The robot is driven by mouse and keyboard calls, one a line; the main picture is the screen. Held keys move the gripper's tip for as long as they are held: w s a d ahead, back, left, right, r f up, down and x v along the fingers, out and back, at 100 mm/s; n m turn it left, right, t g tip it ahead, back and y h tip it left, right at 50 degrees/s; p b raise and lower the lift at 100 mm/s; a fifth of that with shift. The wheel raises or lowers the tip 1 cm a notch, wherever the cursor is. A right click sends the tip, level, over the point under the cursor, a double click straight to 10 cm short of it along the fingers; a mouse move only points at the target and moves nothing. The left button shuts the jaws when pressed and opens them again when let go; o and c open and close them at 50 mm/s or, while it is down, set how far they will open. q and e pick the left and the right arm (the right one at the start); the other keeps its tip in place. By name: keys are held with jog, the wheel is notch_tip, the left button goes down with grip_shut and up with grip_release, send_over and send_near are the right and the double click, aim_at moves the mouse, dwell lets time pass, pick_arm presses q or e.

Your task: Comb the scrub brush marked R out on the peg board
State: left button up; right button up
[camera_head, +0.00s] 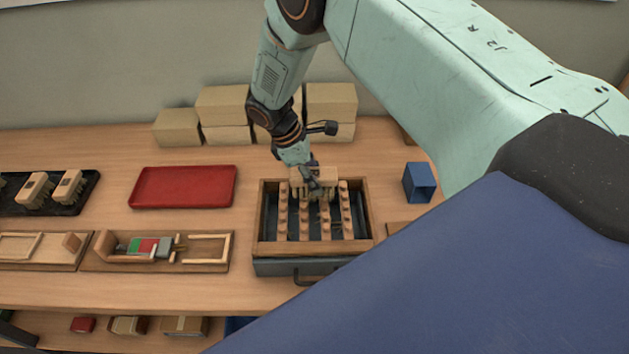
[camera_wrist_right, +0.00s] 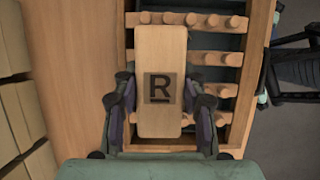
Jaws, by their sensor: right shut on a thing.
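The scrub brush marked R (camera_wrist_right: 160,52) has a pale wooden back with a dark letter R. My right gripper (camera_wrist_right: 160,112) is shut on it, one finger on each long side; it also shows in the head view (camera_head: 309,181). The brush (camera_head: 325,173) is over the far part of the peg board (camera_head: 364,221), a wooden frame with rows of pegs. Its bristles show at the far pegs in the head view. Whether they touch the pegs I cannot tell. My left gripper is not in view.
A red tray (camera_head: 183,187) lies left of the peg board. A wooden fixture (camera_head: 100,262) with red and green parts lies in front of that tray. A black tray (camera_head: 80,207) with brushes is at far left. A blue box (camera_head: 420,183) stands right. Cardboard boxes (camera_head: 175,127) line the wall.

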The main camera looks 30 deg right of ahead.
jog(key=shift+r+p, duration=2.45)
jog(key=shift+r, duration=0.65)
